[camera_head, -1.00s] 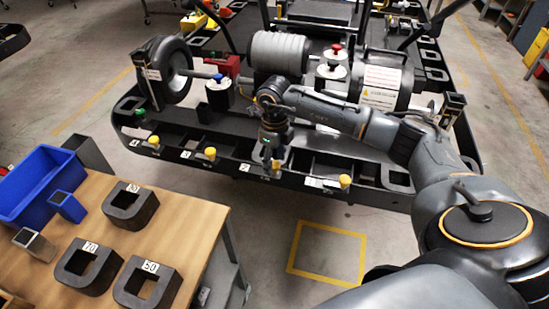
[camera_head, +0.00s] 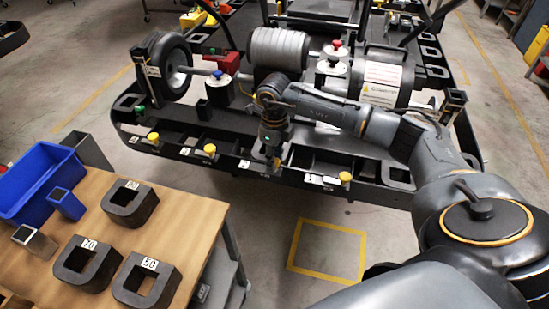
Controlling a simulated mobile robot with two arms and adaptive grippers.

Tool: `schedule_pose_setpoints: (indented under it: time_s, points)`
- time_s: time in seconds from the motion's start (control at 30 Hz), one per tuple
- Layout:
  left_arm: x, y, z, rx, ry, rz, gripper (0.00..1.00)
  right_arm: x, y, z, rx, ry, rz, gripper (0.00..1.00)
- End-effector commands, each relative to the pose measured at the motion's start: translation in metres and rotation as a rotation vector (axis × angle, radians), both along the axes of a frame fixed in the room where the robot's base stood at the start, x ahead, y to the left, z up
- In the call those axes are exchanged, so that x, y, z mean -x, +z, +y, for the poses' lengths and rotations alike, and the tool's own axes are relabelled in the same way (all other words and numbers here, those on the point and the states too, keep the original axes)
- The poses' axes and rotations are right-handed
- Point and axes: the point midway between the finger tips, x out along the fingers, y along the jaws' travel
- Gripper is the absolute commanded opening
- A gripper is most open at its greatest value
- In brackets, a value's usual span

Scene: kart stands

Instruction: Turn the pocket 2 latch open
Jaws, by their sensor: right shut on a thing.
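The dark cart frame (camera_head: 180,158) has a row of pockets along its front edge, with small white number labels and yellow-topped latch knobs. My right gripper (camera_head: 273,158) points down at the front rail, just right of the label (camera_head: 244,164) that seems to read 2. It is shut on the pocket 2 latch, whose knob is mostly hidden by the fingers. How far the latch is turned cannot be told. My left gripper is out of view.
Other yellow knobs stand at left (camera_head: 210,150), far left (camera_head: 153,138) and right (camera_head: 345,177). A wheel (camera_head: 165,65) and grey cylinders (camera_head: 280,50) sit on the cart. A wooden table (camera_head: 180,215) with black blocks and a blue bin (camera_head: 38,180) is at the lower left.

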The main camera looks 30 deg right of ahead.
Motion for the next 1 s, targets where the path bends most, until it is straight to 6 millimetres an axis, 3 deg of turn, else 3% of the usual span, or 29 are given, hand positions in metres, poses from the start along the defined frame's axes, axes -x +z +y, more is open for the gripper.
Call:
schedule_pose_setpoints:
  time_s: [0.6,1.0]
  points:
    - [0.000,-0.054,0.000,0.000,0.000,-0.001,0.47,-0.001,-0.003,-0.001,0.001,0.514,-0.004,0.00]
    - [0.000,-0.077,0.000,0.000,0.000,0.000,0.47,-0.001,-0.001,0.000,0.001,0.837,-0.004,0.00]
